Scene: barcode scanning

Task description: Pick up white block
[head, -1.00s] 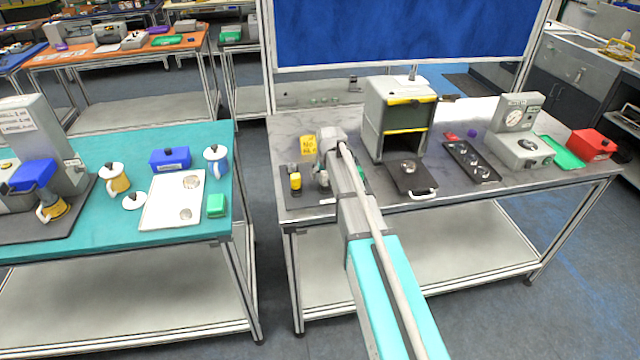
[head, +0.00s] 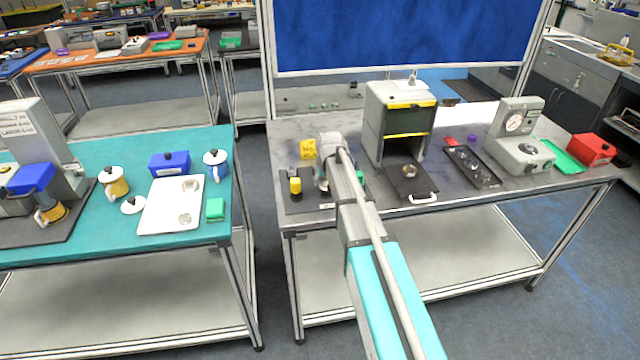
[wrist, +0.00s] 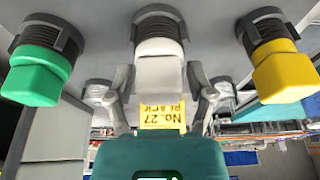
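In the wrist view the white block (wrist: 160,70) sits in the middle in a dark round holder, between a green block (wrist: 37,76) on the left and a yellow block (wrist: 283,72) on the right. My gripper (wrist: 161,78) has one finger on each side of the white block. The fingers look close to its sides, and I see no clear contact. In the head view my gripper (head: 322,182) is over the dark mat (head: 296,207) at the table's left end. The yellow block (head: 295,186) stands left of it. The white block is hidden behind my gripper there.
A yellow sign (head: 308,149) stands behind the mat; in the wrist view a sign (wrist: 162,115) reads "No. 27 BLACK". A grey box machine (head: 400,95) stands right of my arm, with a dark tray (head: 409,190) before it. The green block (head: 361,177) is close to my arm.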

